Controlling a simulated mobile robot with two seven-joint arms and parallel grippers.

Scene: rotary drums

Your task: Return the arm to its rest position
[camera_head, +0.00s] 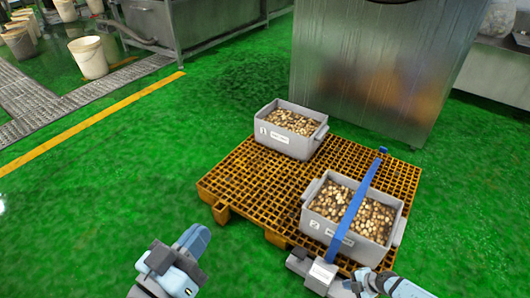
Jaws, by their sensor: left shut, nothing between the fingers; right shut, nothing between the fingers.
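My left gripper (186,256) is at the lower left, grey with a pale blue part, over the green floor. It is shut and empty, left of the pallet and apart from the crates. My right gripper (365,283) is at the bottom edge, right of the middle, near the front of crate 2. It is shut with nothing in it. Its wrist is partly cut off by the frame edge. A long blue bar (358,200) slants across crate 2, from a grey part with a white label (320,272) up to the crate's far side. Whether the bar touches the crate, I cannot tell.
A yellow-brown slatted pallet (245,180) bears grey crate 1 (286,143) and grey crate 2 (318,224), both filled with small brown pieces. A large metal cabinet (375,65) stands behind. White buckets (88,57) stand far left. The green floor at left is clear.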

